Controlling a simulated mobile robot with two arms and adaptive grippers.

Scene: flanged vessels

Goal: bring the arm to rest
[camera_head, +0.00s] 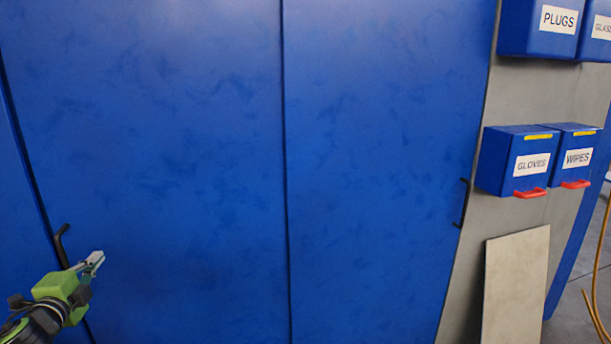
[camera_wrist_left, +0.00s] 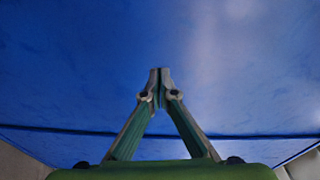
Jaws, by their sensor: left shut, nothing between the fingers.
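My left gripper (camera_head: 95,262) is at the lower left of the head view, in front of a tall blue cabinet door (camera_head: 160,150). Its green body and grey fingers show, close to a black door handle (camera_head: 62,245). In the left wrist view the fingertips (camera_wrist_left: 160,72) meet, with nothing between them, and blue panel fills the view beyond. I cannot tell whether the fingers touch the panel. My right gripper is not in view.
A second blue door (camera_head: 385,150) with a black handle (camera_head: 463,203) is to the right. Blue boxes labelled GLOVES (camera_head: 515,150) and WIPES (camera_head: 575,145) hang on the grey wall. A beige board (camera_head: 515,285) leans below them, beside a yellow hose (camera_head: 590,300).

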